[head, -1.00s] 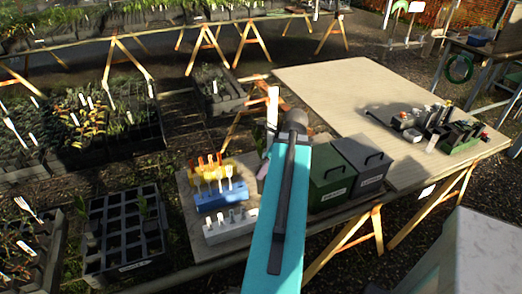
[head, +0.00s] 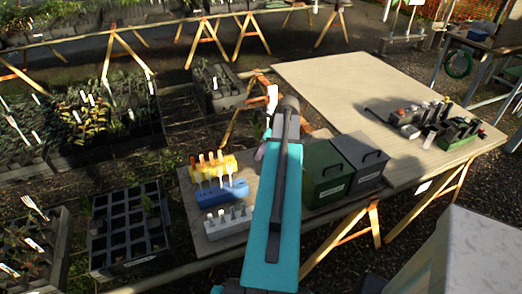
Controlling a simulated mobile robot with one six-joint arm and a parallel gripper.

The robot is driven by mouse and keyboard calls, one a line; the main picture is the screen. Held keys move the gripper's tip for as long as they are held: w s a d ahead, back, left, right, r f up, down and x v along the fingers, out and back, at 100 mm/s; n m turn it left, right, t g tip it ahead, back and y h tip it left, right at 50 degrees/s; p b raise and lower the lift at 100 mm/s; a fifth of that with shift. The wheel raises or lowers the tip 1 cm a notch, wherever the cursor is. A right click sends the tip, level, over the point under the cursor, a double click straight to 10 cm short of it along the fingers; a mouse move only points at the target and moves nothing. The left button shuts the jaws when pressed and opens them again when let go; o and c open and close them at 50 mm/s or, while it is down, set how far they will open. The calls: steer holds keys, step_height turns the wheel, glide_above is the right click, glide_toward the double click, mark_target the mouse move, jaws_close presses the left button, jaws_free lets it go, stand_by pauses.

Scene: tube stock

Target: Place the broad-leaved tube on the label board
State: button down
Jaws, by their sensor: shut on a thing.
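My teal arm covers most of my gripper (head: 261,151), and only a small pale pinkish part shows left of the arm, above the near bench. My gripper is shut. A bit of dark green leaf (head: 267,134) shows just above it, which fits the broad-leaved tube; the tube's body is hidden. The light board (head: 187,197) on the near bench, which I take for the label board, carries yellow, blue and white blocks with upright labels. My gripper is beyond and right of these blocks; its height over the board cannot be told.
A green box (head: 326,176) and a grey box (head: 365,163) stand right of my arm. The big pale table (head: 320,80) is mostly clear, with a cluster of small items (head: 435,125) at its right end. A black celled tray (head: 128,226) lies at left.

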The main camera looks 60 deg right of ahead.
steer(key=w+d, duration=0.1)
steer(key=w+d+p, duration=0.1)
steer(key=d, duration=0.1)
steer(key=shift+w+f, duration=0.15)
steer(key=shift+f, duration=0.05)
stand_by(0.3)
steer(key=shift+f+p, duration=0.85)
steer(key=shift+f, duration=1.05)
steer(key=c, duration=1.1)
jaws_free()
steer(key=shift+r, duration=0.25)
steer(key=b+v, duration=0.3)
steer(key=v, duration=0.9)
steer(key=shift+b, duration=0.4)
